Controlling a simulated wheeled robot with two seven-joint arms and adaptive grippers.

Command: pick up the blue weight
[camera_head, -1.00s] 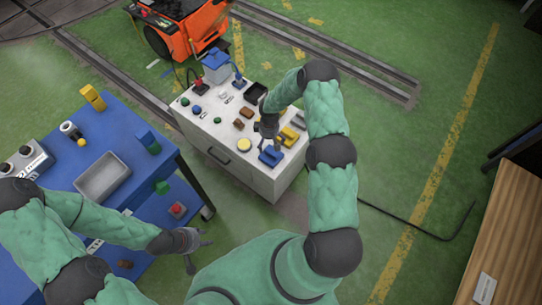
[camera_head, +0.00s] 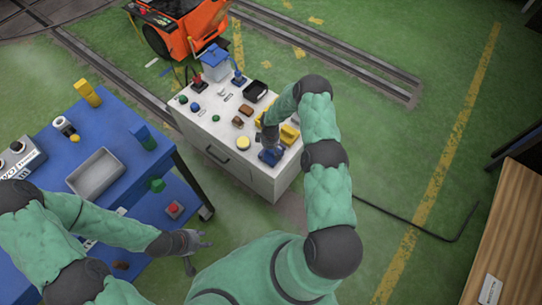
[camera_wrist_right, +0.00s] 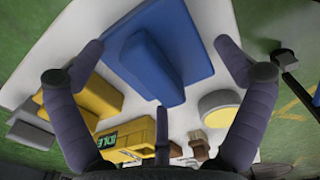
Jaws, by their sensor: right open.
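The blue weight (camera_head: 270,156) lies on the white cabinet top near its front right corner. It also fills the upper middle of the right wrist view (camera_wrist_right: 160,55). My right gripper (camera_head: 268,147) is open right over the blue weight. In the right wrist view its fingers (camera_wrist_right: 150,65) stand apart on both sides of the weight, and I cannot tell whether they touch it. My left gripper (camera_head: 200,251) is open and empty beside the blue table, far from the weight.
Yellow weights (camera_head: 289,133) sit close behind the blue weight. A round yellow disc (camera_head: 243,143), brown blocks (camera_head: 246,109) and a black tray (camera_head: 255,91) share the white cabinet (camera_head: 215,120). A blue table (camera_head: 120,122) with a grey tray (camera_head: 95,176) stands at left.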

